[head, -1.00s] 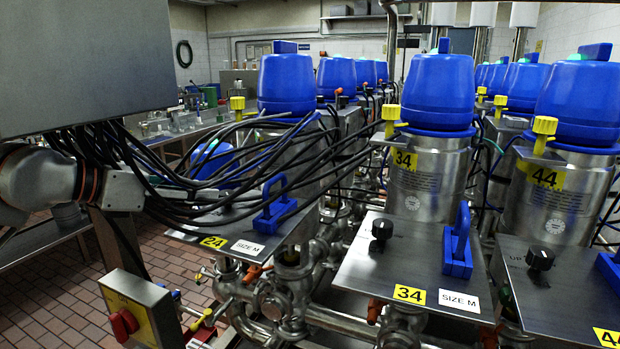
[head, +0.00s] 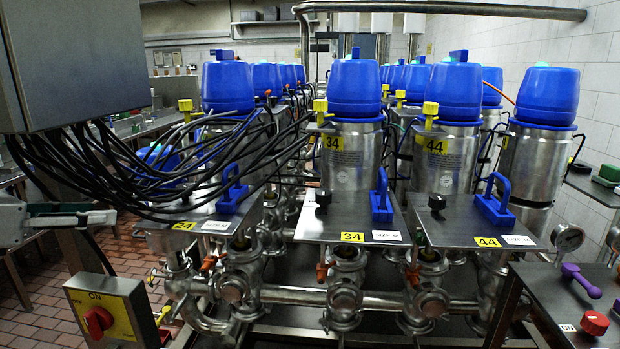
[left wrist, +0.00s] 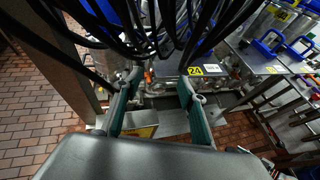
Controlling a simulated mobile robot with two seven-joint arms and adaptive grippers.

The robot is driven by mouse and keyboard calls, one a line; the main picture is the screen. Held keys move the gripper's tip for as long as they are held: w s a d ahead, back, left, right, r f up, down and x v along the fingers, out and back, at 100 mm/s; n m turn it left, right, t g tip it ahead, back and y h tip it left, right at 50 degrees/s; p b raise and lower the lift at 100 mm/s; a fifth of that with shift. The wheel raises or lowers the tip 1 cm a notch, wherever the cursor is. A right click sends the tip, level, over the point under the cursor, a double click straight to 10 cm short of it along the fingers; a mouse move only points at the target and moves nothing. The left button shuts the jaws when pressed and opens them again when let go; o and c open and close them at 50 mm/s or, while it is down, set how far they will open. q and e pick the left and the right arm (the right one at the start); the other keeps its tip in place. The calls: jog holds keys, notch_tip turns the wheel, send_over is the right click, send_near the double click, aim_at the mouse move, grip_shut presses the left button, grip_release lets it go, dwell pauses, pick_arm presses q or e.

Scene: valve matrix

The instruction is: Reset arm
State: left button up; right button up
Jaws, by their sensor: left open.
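My left gripper (head: 88,214) shows at the left edge of the head view, below the grey control box and beside its hanging black cables (head: 140,175). In the left wrist view its two green-grey fingers (left wrist: 158,88) are spread apart with nothing between them. Black cables (left wrist: 165,25) hang just past the fingertips, some crossing in front of the metal post; whether they touch the fingers I cannot tell. My right gripper is in neither view.
The grey control box (head: 85,65) stands close above the arm. A yellow ON switch box with a red knob (head: 112,312) stands below. Blue-capped valves 34 (head: 352,150) and 44 (head: 445,160) stand behind their panels. Brick-tiled floor (head: 30,325) shows at lower left.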

pick_arm(q)
jog(key=s+d+f+n+h, duration=0.2)
jog(key=d+f+n+h, duration=0.4)
jog(key=d+f+h, duration=0.45)
notch_tip(320, 180, down, 26)
jog(key=s+n+t+y, duration=0.15)
jog(key=n+y, duration=0.35)
jog(key=n, duration=0.6)
jog(key=s+n+t+y, duration=0.1)
jog(key=n+t+y, duration=0.2)
jog(key=n+y, duration=0.55)
jog(key=s+d+f+n+g, duration=0.3)
jog(key=s+f, duration=0.4)
jog(key=f, duration=0.3)
jog(key=s+d+f+n+g, duration=0.3)
jog(key=s+d+f+n, duration=0.2)
jog(key=f, duration=0.5)
jog(key=s+n, duration=0.2)
jog(key=shift+s+d+n+h, duration=0.25)
jog(key=shift+s+n+h, duration=0.05)
jog(key=shift+s+n, duration=0.1)
